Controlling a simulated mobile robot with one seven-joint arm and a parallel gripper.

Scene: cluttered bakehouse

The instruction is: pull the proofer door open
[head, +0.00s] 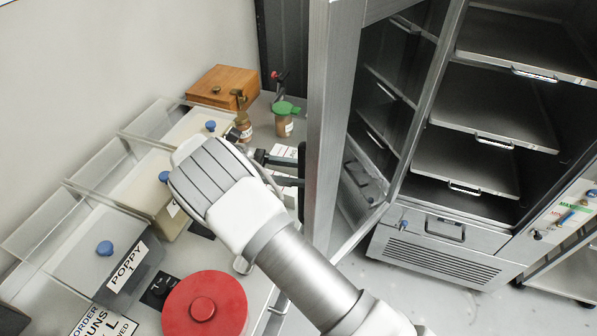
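The proofer is a tall steel cabinet with bare metal shelves (495,105) showing inside. Its steel-framed door (330,110) stands swung out from the cabinet toward me, left of the opening, with a dark glass-like panel (392,95). A dark upright bar (302,170), perhaps the door handle, runs along the door's left edge. My white and grey arm reaches up from the bottom. My gripper (282,163) is mostly hidden behind my wrist; dark finger parts show beside the door's left edge. Whether they touch the bar or are closed on it cannot be told.
A counter on the left carries clear-lidded bins with blue knobs (105,248), a "POPPY" label, a red round lid (205,308), a wooden box (222,88) and a green-topped jar (285,120). A shelved cart (565,270) stands at right. Grey floor (365,300) shows below the door.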

